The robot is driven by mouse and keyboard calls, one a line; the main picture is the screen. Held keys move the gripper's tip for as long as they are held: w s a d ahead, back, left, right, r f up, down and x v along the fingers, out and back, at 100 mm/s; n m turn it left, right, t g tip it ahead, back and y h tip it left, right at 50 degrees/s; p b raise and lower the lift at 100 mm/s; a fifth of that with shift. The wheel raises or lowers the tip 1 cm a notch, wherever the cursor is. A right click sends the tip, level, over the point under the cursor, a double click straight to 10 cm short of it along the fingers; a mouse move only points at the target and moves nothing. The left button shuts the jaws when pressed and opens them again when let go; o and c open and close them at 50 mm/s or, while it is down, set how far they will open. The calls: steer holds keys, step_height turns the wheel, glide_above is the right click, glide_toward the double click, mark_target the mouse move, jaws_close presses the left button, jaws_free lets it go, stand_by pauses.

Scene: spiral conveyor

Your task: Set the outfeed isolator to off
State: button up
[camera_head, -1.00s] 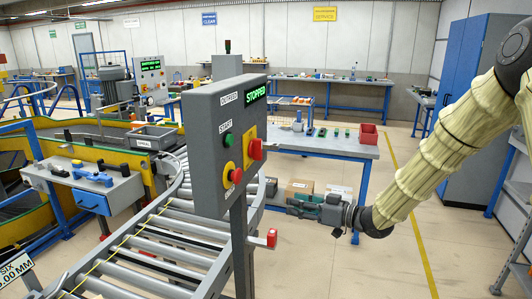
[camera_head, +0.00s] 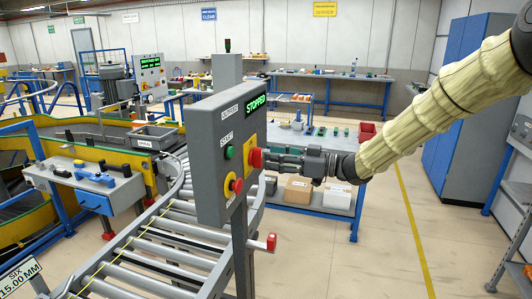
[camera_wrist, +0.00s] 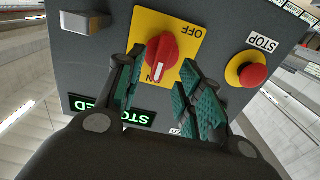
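The outfeed isolator is a red rotary knob (camera_wrist: 161,58) on a yellow plate (camera_wrist: 185,22) marked OFF and ON. Its white line points to the ON side in the wrist view. The knob also shows on the right side of the grey control box (camera_head: 207,165) in the head view (camera_head: 256,158). My gripper (camera_wrist: 163,88) is open, with its green-padded fingers spread to either side below the knob in the wrist view. In the head view my gripper (camera_head: 276,160) is close to the knob. I cannot tell whether the fingers touch it.
A red stop button (camera_wrist: 253,76) sits beside the isolator plate, near the right finger. A grey block (camera_wrist: 87,22) juts from the panel at the other side. The box's display (camera_head: 255,104) reads STOPPED. A roller conveyor (camera_head: 165,255) runs below; a blue table (camera_head: 335,145) stands behind my gripper.

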mark_target(256, 158)
steer(key=shift+p+x, duration=0.45)
steer(key=shift+x, duration=1.25)
steer(key=shift+c, duration=0.2)
jaws_close()
